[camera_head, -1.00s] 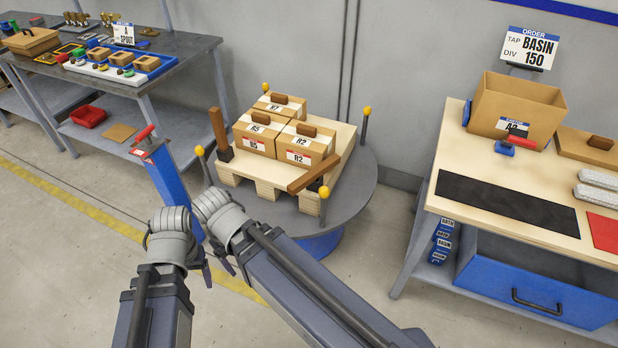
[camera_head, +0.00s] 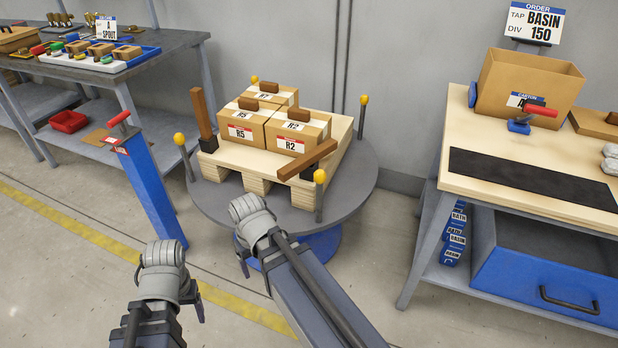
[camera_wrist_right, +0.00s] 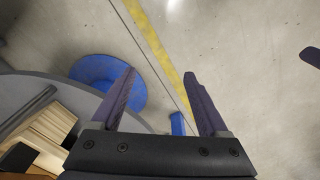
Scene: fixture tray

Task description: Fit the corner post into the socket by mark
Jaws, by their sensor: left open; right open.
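One brown corner post (camera_head: 202,112) stands upright in a black socket (camera_head: 208,144) at the left corner of the wooden pallet (camera_head: 243,163). A second brown post (camera_head: 308,158) lies slanted over the pallet's front right corner. A dark piece, perhaps a socket, shows partly below it. My left gripper (camera_head: 168,292) is low at the front left, well away from the posts, open and empty. My right gripper is open in the right wrist view (camera_wrist_right: 160,95), over the floor with nothing between its fingers. In the head view it is below the turntable's front edge, mostly hidden by its wrist.
The pallet sits on a grey round turntable (camera_head: 362,182) with yellow-tipped poles and carries several labelled cartons (camera_head: 293,135). A blue pedestal (camera_head: 148,185) with a red handle stands at its left. A workbench (camera_head: 470,125) is at right, a grey shelf (camera_head: 165,45) at left.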

